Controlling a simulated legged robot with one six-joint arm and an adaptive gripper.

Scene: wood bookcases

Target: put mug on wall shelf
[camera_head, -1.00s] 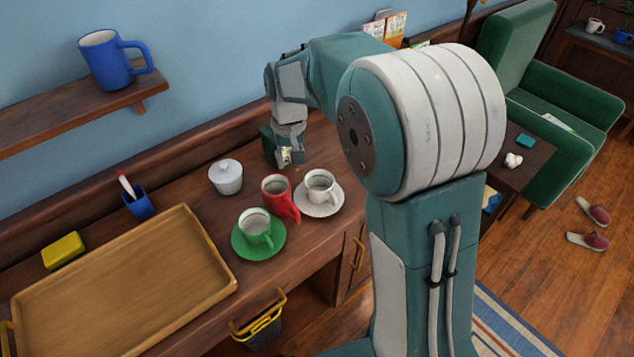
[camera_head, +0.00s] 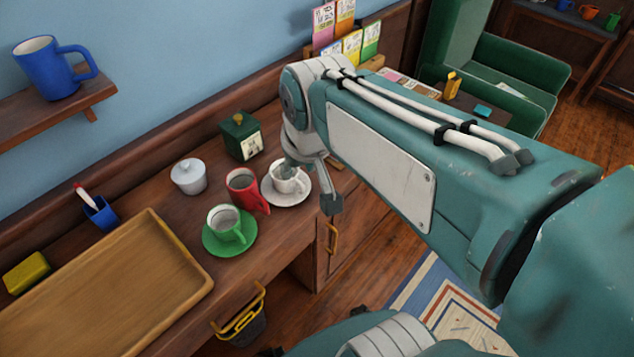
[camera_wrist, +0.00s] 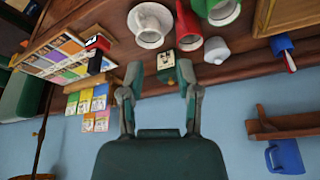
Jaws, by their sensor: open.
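A blue mug (camera_head: 50,70) stands upright on the wall shelf (camera_head: 35,112) at the left of the head view; the mug (camera_wrist: 285,157) and shelf (camera_wrist: 285,122) also show in the wrist view. On the sideboard, a red mug (camera_head: 243,188) stands between a green mug (camera_head: 228,222) on a green saucer and a white mug (camera_head: 289,182) on a white saucer (camera_head: 291,196). My gripper (camera_head: 310,187) is open and empty near the white mug, one finger overlapping it in the head view; contact is unclear. In the wrist view, the white mug (camera_wrist: 150,25) lies beyond the open fingers (camera_wrist: 160,76).
A white lidded pot (camera_head: 189,177) and a dark green box (camera_head: 240,138) stand behind the mugs. A wooden tray (camera_head: 115,290), yellow sponge-like block (camera_head: 27,272) and blue pen cup (camera_head: 101,213) lie to the left. A card rack (camera_head: 345,50) stands at the back.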

